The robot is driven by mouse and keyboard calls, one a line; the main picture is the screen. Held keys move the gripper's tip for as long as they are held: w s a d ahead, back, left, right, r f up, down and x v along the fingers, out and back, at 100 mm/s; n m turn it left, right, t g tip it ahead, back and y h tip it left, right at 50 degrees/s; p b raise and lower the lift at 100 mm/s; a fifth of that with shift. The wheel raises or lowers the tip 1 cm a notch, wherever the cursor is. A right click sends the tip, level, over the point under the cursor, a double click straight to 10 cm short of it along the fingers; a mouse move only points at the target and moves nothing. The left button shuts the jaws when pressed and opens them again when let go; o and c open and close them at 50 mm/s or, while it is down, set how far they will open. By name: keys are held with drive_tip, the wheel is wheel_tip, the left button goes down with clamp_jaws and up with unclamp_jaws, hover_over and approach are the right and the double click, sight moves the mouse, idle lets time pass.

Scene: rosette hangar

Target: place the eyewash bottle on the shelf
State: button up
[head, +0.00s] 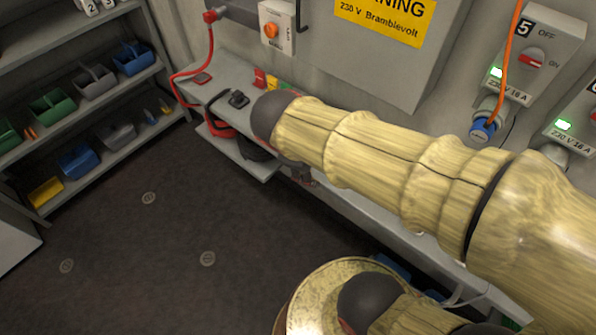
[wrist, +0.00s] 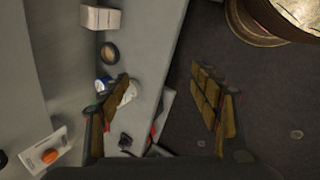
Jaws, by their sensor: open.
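In the wrist view my gripper (wrist: 162,79) is open, its two fingers wide apart above the bench edge and the floor. A small white object (wrist: 131,92), possibly the eyewash bottle, lies on the bench beside the left finger, partly covered by it. I cannot tell for sure what it is. A blue-and-white item (wrist: 103,86) is close to it. Nothing shows held between the fingers. In the head view my arm hides this part of the bench and most of my gripper. The grey shelf unit (head: 93,112) with several coloured bins stands at the left.
The grey bench (head: 365,198) runs along the wall, with a red hose (head: 177,82) at its far end. A white box (wrist: 101,17) and a dark round item (wrist: 110,53) are on it. Switch boxes (head: 531,62) hang above. Dark floor (head: 140,245) is clear.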

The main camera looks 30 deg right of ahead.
drive_tip(key=s+a+r+m+t+y, duration=0.3)
drive_tip(key=s+a+r+m+y, duration=0.1)
drive_tip(key=a+m, duration=0.3)
drive_tip(key=shift+s+a+r+y, duration=0.15)
drive_tip(key=shift+s+r+y, duration=0.25)
drive_tip(key=shift+r, duration=0.3)
